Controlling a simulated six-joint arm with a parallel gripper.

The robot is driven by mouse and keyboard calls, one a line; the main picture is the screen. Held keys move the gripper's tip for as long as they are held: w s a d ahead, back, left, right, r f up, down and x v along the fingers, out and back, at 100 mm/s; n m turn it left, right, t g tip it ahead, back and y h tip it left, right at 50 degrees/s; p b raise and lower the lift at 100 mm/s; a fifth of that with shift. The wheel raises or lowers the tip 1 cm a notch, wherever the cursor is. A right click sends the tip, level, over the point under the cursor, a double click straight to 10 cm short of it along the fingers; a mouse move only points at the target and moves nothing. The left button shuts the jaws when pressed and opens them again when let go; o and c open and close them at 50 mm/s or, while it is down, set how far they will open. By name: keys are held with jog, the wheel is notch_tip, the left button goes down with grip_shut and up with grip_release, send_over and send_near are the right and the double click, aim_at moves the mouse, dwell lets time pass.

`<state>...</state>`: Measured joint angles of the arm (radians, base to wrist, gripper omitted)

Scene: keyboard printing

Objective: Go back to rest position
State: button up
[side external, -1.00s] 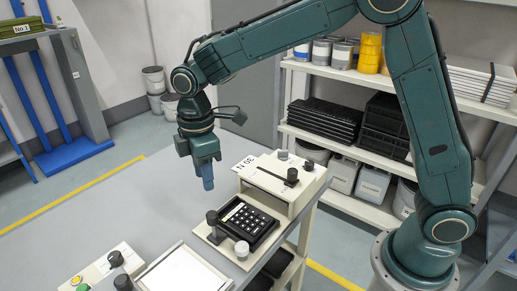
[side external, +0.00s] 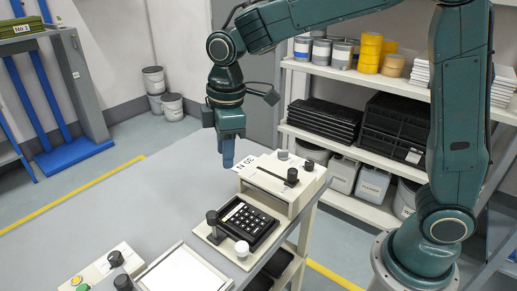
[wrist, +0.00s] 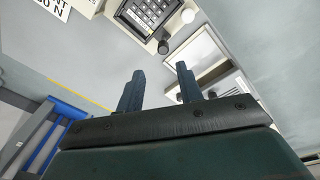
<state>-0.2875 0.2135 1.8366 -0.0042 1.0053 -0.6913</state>
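My gripper (side external: 228,150) hangs above the grey table, pointing down, just behind and left of the cream printing device (side external: 283,190). In the wrist view my two blue-grey fingers (wrist: 159,88) stand apart with nothing between them. The keyboard also shows at the top of the wrist view (wrist: 150,12), apart from the fingers.
A white plate (side external: 183,272) and a button box (side external: 105,268) sit at the table's front. Shelves (side external: 345,145) with tins and black trays stand behind. The left of the grey tabletop (side external: 120,215) is clear. A blue rack (side external: 55,120) stands at the far left.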

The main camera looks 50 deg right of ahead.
jog(key=s+d+r+m+t, duration=0.2)
jog(key=s+d+m, duration=0.3)
jog(key=s, duration=0.6)
jog(key=s+d+r+m+t, duration=0.2)
jog(key=s+d+m, duration=0.4)
jog(key=s, duration=0.5)
jog(key=shift+d+r+t, duration=0.3)
jog(key=shift+d+r, duration=0.1)
jog(key=shift+r, duration=0.1)
jog(key=shift+w, duration=0.1)
dwell(0.4)
